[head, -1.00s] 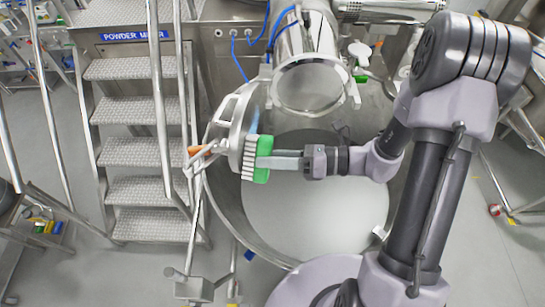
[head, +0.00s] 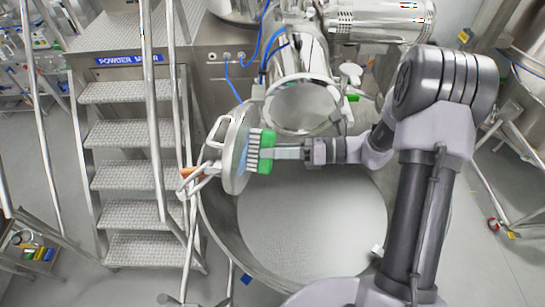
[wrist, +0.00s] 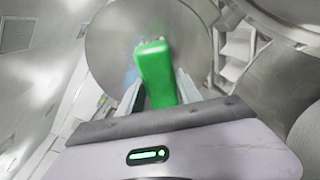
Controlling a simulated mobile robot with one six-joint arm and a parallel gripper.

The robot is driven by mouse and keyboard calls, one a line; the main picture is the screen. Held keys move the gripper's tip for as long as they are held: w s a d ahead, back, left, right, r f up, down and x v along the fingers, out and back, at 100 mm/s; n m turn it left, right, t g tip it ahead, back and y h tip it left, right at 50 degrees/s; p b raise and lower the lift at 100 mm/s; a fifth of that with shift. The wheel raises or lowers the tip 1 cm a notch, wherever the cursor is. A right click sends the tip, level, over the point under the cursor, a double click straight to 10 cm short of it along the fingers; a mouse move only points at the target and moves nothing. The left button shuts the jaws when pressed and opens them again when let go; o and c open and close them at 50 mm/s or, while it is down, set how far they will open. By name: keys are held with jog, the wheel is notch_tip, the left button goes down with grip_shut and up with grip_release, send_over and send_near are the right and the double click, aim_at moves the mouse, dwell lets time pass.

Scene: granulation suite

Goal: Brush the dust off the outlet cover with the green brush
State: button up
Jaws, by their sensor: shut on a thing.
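The outlet cover (head: 236,150) is a round metal disc swung open to the left of the outlet mouth. It also shows in the wrist view (wrist: 108,38), behind the brush. A bluish patch shows on its face beside the bristles. The green brush (head: 267,150) has pale bristles pointing left, at the cover's face; they seem to touch it, but I cannot be sure. My gripper (head: 280,152) is shut on the brush from the right. In the wrist view the green brush (wrist: 156,72) sits between my fingers, and its bristles are mostly hidden.
The open outlet (head: 303,106) is just above and behind my gripper. A large round metal vessel (head: 213,232) lies below. Metal steps (head: 135,176) with handrails stand at the left, close to the cover. An orange-handled clamp (head: 188,173) sits at the cover's left edge.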

aim_at(275, 134)
jog(key=s, duration=0.2)
jog(key=s+a+r+p, duration=0.1)
jog(key=s, duration=0.2)
jog(key=s+a+r+p, duration=0.1)
jog(key=s, duration=0.2)
jog(key=shift+a+r, duration=0.15)
jog(key=shift+a, duration=0.1)
jog(key=shift+w+d+b, duration=0.25)
jog(key=shift+w+d, duration=0.3)
jog(key=shift+w, duration=1.35)
jog(key=shift+w+d+b, duration=0.3)
jog(key=shift+w+d, duration=0.2)
jog(key=shift+w, duration=1.45)
jog(key=shift+w+d+b, duration=0.25)
jog(key=shift+w+d, duration=0.3)
jog(key=shift+w, duration=1.35)
jog(key=shift+d, duration=0.1)
jog(key=shift+s+d, duration=0.2)
jog(key=shift+d, duration=0.65)
jog(key=shift+s+d, duration=0.25)
jog(key=shift+d, duration=0.6)
jog(key=shift+s+d, duration=0.2)
jog(key=shift+d, duration=0.65)
